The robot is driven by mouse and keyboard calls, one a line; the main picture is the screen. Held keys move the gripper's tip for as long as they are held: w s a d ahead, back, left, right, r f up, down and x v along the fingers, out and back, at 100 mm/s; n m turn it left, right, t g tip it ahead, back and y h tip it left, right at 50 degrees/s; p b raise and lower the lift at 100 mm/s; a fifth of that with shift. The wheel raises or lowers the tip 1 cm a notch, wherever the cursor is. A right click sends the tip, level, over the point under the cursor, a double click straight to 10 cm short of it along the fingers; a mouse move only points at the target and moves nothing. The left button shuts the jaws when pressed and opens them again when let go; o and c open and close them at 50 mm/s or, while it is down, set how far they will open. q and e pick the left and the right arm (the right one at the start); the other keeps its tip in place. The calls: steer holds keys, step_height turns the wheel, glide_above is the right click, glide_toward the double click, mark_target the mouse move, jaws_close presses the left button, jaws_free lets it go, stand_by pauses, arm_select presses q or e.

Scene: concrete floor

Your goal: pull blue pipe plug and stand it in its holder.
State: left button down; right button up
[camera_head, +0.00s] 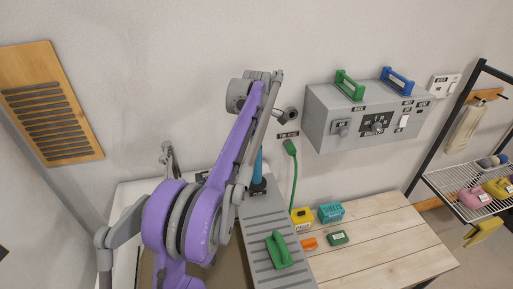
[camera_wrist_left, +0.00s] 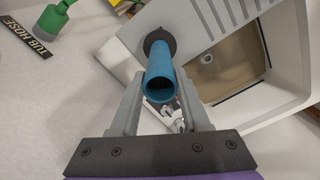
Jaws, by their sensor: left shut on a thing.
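The blue pipe plug (camera_head: 257,166) is a blue tube, upright at the back of the grey ribbed drainboard, partly hidden behind my purple arm. It also shows in the left wrist view (camera_wrist_left: 160,72), its open end towards the camera. Its far end meets a dark round base (camera_head: 258,187), the likely holder, at the drainboard corner; I cannot tell if it is fully seated. My left gripper (camera_wrist_left: 160,80) is shut on the plug, a finger on each side. In the head view its fingers are hidden. My right gripper is not in view.
Small boxes stand on the wooden table (camera_head: 375,240). A grey control box (camera_head: 365,115) is on the wall.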

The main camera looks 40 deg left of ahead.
arm_select(q)
steer(key=shift+f, duration=0.7)
steer(key=shift+c, duration=1.5)
jaws_free()
steer(key=shift+r, duration=0.1)
step_height(320, 180, up, 11)
steer(key=shift+f+p, duration=0.15)
steer(key=shift+p, duration=0.4)
